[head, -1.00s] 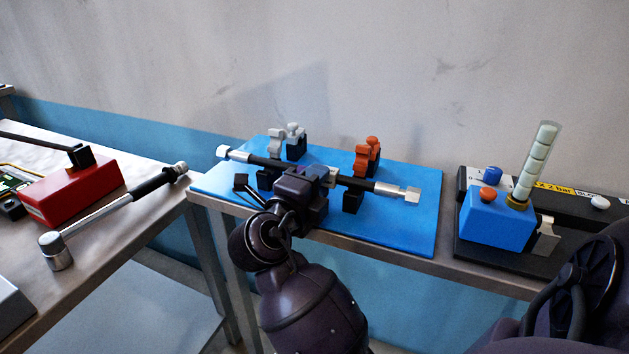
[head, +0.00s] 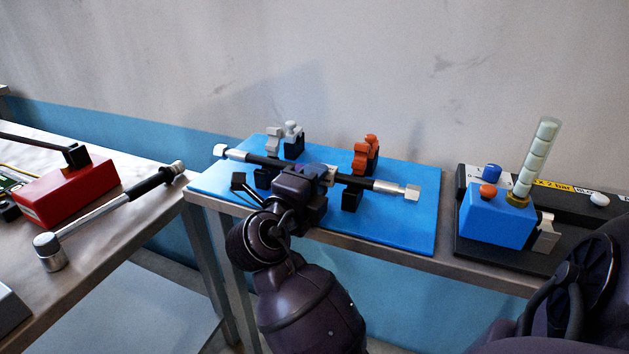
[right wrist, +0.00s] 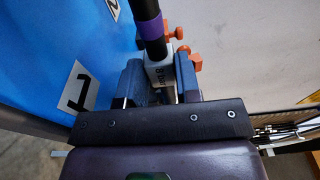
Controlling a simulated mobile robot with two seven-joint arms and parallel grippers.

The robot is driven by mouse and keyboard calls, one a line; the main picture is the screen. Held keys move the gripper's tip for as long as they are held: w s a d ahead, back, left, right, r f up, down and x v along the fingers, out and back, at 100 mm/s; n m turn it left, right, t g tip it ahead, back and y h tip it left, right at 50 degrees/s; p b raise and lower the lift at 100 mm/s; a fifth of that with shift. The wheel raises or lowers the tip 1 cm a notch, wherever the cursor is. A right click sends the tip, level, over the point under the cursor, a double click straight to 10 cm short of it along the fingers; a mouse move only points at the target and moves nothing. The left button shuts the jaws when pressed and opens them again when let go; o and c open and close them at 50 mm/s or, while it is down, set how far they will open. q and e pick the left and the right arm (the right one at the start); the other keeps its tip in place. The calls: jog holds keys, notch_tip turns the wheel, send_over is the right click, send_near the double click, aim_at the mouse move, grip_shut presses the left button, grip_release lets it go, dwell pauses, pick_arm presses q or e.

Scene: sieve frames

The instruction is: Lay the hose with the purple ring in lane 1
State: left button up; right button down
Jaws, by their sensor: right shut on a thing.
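The hose (head: 357,181) is black with silver end fittings and a white label sleeve. It runs from left to right above the blue board (head: 415,225). My right gripper (head: 318,179) is shut on it at the label sleeve. In the right wrist view the purple ring (right wrist: 152,28) sits on the hose just beyond the jaws (right wrist: 160,85). A "1" lane tag (right wrist: 78,87) lies on the board left of the jaws. Black holders (head: 352,199) stand at the board's front, below the hose; I cannot tell whether it touches them. My left gripper is not in view.
Grey clips (head: 291,140) and orange clips (head: 366,155) stand behind the hose. A blue box with a clear tube (head: 497,217) stands to the right. A red box (head: 68,192) and a wrench (head: 125,202) lie on the left bench. The board's right front is clear.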

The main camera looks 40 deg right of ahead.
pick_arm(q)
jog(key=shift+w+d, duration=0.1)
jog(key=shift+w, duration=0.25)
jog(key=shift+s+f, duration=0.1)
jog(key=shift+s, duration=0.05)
pick_arm(e)
jog(key=shift+f, duration=0.2)
jog(key=c, duration=0.7)
grip_release()
jog(key=shift+c, duration=0.2)
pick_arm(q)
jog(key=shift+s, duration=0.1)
pick_arm(e)
jog(key=shift+f, duration=0.1)
